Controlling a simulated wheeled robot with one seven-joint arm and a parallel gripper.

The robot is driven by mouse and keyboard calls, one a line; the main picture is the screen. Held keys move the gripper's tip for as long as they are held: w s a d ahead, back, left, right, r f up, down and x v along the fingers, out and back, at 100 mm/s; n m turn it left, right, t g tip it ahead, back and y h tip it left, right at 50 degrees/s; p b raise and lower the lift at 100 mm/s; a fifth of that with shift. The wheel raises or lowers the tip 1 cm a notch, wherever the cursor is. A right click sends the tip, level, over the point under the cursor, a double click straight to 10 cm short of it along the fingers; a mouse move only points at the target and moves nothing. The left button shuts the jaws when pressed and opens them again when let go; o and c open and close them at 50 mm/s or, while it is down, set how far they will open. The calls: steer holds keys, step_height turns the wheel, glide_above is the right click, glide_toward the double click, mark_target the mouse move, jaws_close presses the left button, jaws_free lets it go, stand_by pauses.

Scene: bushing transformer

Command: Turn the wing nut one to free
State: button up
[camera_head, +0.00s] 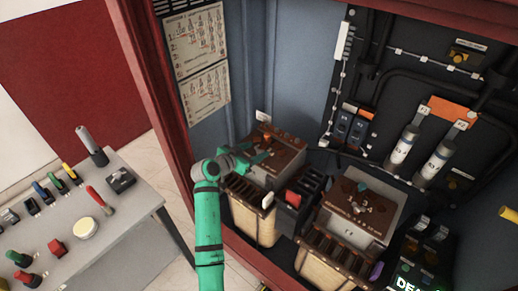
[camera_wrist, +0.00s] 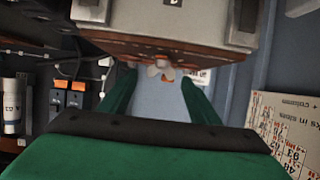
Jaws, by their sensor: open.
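The left transformer (camera_head: 285,162) has a brown top plate and stands inside the red cabinet. In the wrist view the brown plate (camera_wrist: 130,42) is edge-on at the top, under a grey housing. A small pale wing nut (camera_wrist: 153,71) sticks out from the plate, with an orange part (camera_wrist: 168,74) beside it. My gripper (camera_wrist: 158,82) is open, its two green fingers on either side of the wing nut with gaps left. In the head view my gripper (camera_head: 257,153) is over the left transformer's top; the nut cannot be made out there.
A second transformer (camera_head: 350,213) with a brown top stands to the right. A dark box with a red part (camera_head: 293,198) sits between them. Breakers (camera_head: 350,129) and cables line the back panel.

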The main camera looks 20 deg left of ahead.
mark_target(259, 149)
steer(key=shift+x, duration=1.7)
steer(key=c, duration=1.1)
steer(key=shift+o, duration=0.2)
